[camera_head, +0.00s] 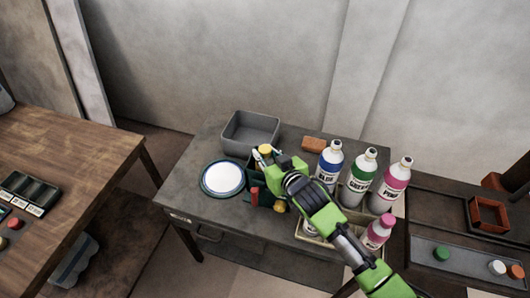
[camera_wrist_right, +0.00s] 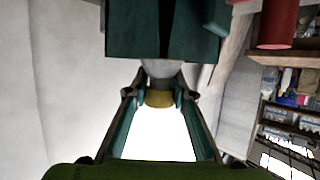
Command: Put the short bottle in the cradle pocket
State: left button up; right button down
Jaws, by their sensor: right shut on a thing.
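A bottle with a yellow cap (camera_head: 265,149) is at my right gripper (camera_head: 262,156), beside a dark teal holder (camera_head: 256,188) that looks like the cradle. In the right wrist view the fingers (camera_wrist_right: 158,97) are shut on the bottle at its yellow cap (camera_wrist_right: 159,99). Its pale body (camera_wrist_right: 160,68) meets the teal block (camera_wrist_right: 155,32) in that view. Most of the bottle is hidden, so I cannot tell whether it sits in a pocket. My left gripper is not in view.
A white round plate (camera_head: 222,178) and a grey bin (camera_head: 251,132) flank the holder. An orange-brown block (camera_head: 313,144) lies behind.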

jog(key=c, duration=1.7)
grip_release()
jog(key=shift+r, duration=0.15)
jog(key=b+v, duration=0.1)
jog(key=v, duration=1.1)
